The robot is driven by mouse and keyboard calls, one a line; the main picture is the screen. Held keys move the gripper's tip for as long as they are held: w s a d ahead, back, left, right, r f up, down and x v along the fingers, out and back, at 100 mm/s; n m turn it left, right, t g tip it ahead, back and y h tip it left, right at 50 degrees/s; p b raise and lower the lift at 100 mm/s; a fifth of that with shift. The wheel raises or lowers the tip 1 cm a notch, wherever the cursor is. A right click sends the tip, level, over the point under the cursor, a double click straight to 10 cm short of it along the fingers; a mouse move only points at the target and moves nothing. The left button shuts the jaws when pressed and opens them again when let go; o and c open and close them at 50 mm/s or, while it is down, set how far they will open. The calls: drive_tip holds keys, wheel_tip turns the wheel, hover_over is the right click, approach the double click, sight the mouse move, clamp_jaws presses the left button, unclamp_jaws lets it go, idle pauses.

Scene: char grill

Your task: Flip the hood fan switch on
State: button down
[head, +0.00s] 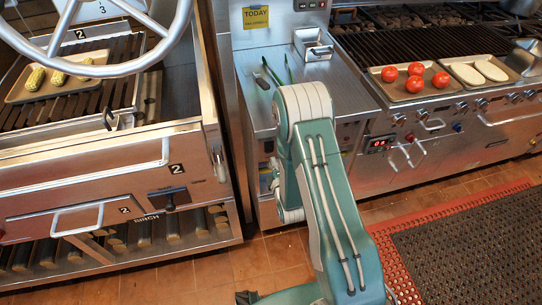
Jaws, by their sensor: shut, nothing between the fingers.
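I cannot make out a hood fan switch for certain in the head view. A steel panel (283,14) at the top middle carries a few small dark buttons (306,5) at the picture's top edge, too small to read. A black control (170,198) sits on the front of the left grill unit. My arm rises from the bottom of the picture, bends above the steel counter and folds back down. My gripper cannot be made out; the arm's lower end is hidden behind its own links.
The left grill (122,88) holds a tray of corn (35,78) beneath a large steel wheel (110,70). Green-handled tongs (277,72) and a small steel pan (317,52) lie on the counter. Tomatoes (415,69) sit on a tray at right. Tile floor (205,272) shows below.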

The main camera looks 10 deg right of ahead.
sight(269, 152)
drive_tip(key=shift+w+f, duration=0.15)
drive_tip(key=shift+w, duration=0.75)
drive_tip(key=shift+w+f, duration=0.1)
drive_tip(key=shift+w, duration=0.75)
drive_tip(key=shift+w+a, duration=0.1)
drive_tip(key=shift+w, duration=0.1)
drive_tip(key=shift+s+f, duration=0.1)
